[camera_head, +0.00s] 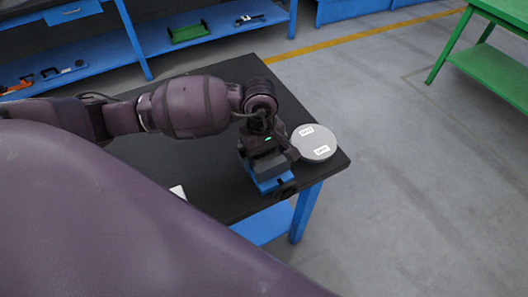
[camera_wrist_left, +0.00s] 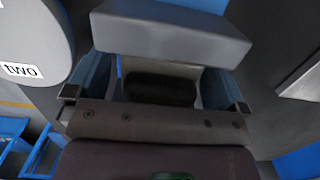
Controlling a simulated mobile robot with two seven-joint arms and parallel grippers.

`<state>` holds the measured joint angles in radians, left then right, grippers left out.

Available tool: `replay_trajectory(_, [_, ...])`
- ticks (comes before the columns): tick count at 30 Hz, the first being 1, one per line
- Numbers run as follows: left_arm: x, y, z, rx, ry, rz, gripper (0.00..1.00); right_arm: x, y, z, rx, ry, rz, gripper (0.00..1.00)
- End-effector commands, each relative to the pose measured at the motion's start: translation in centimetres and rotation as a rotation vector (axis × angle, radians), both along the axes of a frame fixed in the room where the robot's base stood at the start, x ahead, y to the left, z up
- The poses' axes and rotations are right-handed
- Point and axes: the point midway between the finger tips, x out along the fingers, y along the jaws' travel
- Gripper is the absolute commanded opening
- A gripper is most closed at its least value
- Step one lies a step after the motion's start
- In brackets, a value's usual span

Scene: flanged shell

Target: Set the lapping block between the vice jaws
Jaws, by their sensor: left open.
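The blue vice (camera_head: 268,183) stands near the right end of the black table, with a dark handle at its front. My left gripper (camera_head: 266,150) is right above it, pointing down, and hides most of its jaws. In the left wrist view the gripper (camera_wrist_left: 158,82) is open. A grey bevelled block shape (camera_wrist_left: 170,32) lies just beyond the fingers with blue behind it. I cannot tell whether it is a vice jaw or the lapping block. A dark rounded piece (camera_wrist_left: 160,88) shows between the fingers; I cannot tell what it is. My right gripper is not in view.
A grey round disc (camera_head: 316,146) with white labels lies close to the vice on the right; it shows in the left wrist view (camera_wrist_left: 28,38) with "two" on it. A white piece (camera_head: 178,192) lies on the black table (camera_head: 215,190). A green table (camera_head: 490,75) stands apart.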

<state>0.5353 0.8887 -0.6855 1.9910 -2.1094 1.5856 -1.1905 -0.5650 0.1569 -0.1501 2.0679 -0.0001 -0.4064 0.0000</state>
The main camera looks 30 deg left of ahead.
Motion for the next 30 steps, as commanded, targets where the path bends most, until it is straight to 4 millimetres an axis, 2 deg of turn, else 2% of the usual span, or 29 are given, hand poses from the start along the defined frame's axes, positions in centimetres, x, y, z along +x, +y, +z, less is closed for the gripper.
replay_trajectory(4, [0.1,0.1,0.7,0.0,-0.002,-0.001,1.0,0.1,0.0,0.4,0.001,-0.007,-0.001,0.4])
replay_trajectory(7, [0.2,0.2,2.0,0.0,-0.005,-0.002,1.0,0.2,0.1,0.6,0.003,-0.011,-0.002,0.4])
replay_trajectory(15, [0.5,0.7,7.2,0.001,-0.007,-0.001,1.0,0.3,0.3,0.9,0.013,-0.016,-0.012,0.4])
replay_trajectory(21, [0.7,1.1,10.3,0.001,-0.004,0.0,1.0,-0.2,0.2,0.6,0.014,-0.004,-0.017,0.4])
replay_trajectory(25, [0.7,1.2,11.6,0.0,-0.002,-0.001,1.0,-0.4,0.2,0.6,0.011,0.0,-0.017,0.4])
replay_trajectory(30, [0.7,1.2,12.2,0.001,0.001,0.0,1.0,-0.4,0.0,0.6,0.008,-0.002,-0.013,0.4])
